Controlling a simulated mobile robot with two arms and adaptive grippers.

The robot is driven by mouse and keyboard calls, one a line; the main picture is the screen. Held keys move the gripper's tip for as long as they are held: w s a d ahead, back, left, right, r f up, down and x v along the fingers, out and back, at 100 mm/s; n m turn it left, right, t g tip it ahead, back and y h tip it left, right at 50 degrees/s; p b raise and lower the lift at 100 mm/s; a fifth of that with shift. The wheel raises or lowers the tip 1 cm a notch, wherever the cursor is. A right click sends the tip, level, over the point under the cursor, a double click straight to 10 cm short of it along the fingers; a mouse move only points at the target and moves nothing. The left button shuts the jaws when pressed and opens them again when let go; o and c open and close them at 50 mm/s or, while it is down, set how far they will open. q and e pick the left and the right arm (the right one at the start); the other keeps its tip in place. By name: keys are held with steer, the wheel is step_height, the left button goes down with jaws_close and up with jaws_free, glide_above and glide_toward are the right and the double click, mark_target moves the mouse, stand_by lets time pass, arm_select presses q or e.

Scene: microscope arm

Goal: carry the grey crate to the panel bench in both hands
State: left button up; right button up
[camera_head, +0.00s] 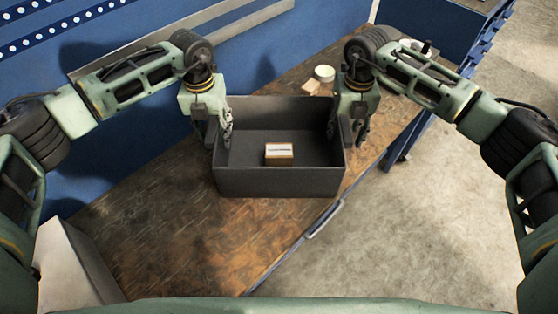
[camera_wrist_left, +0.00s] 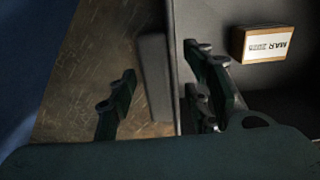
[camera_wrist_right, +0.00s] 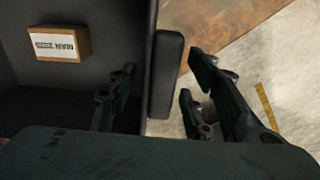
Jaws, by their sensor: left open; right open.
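The grey crate (camera_head: 280,183) stands on a wood-topped bench (camera_head: 190,235). A small brown box with a white date label (camera_head: 279,155) lies inside it. My left gripper (camera_head: 222,128) is open at the crate's left wall. In the left wrist view, its fingers (camera_wrist_left: 158,85) are on either side of the wall and its grey side block. My right gripper (camera_head: 352,128) is open at the right wall. In the right wrist view, its fingers (camera_wrist_right: 160,80) are likewise on either side of the wall and its block (camera_wrist_right: 168,70). I cannot tell which surface is the panel bench.
A pale round container (camera_head: 324,73) and a small wooden block (camera_head: 311,87) are on the bench behind the crate. A blue wall is at the left. A blue cabinet (camera_head: 425,22) stands at the upper right. Concrete floor (camera_head: 430,230) is clear on the right.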

steer(key=shift+r, duration=0.15)
arm_select(q)
step_height(320, 180, up, 12)
arm_select(e)
step_height(320, 180, up, 12)
stand_by(0.6)
stand_by(0.4)
